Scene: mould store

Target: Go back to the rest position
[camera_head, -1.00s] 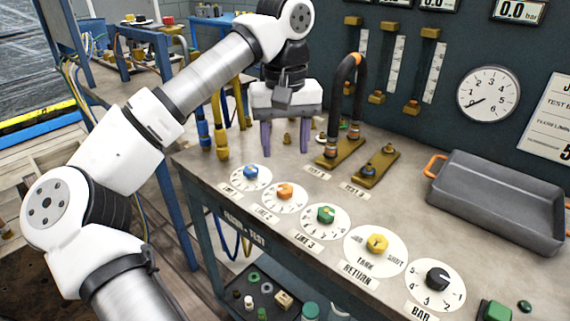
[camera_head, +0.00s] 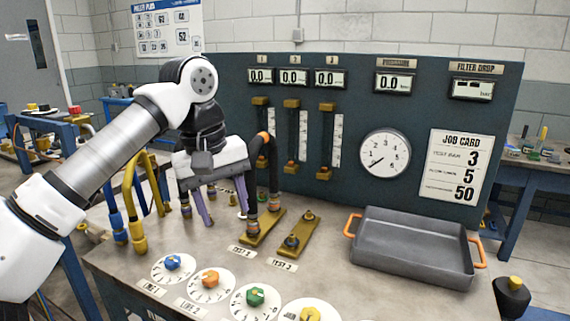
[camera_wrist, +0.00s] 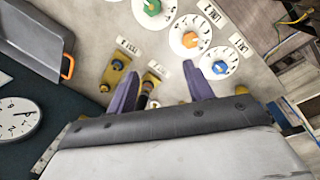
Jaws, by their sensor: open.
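My gripper (camera_head: 221,207) hangs over the back left of the bench, fingers down and spread, with nothing seen between them. It is left of the black hose (camera_head: 257,178), which arches down to a brass block labelled TEST 2 (camera_head: 270,219). The wrist view shows my gripper's two purple fingers (camera_wrist: 162,88) apart above the bench top. Whether the gripper touches the hose cannot be told. My arm reaches in from the left.
Yellow pipes (camera_head: 133,205) stand left of my gripper. A second brass block (camera_head: 299,233) and a grey tray (camera_head: 415,245) with orange handles lie to the right. Dial knobs (camera_head: 173,263) line the front. The gauge panel (camera_head: 225,90) rises behind. Bench top before the tray is clear.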

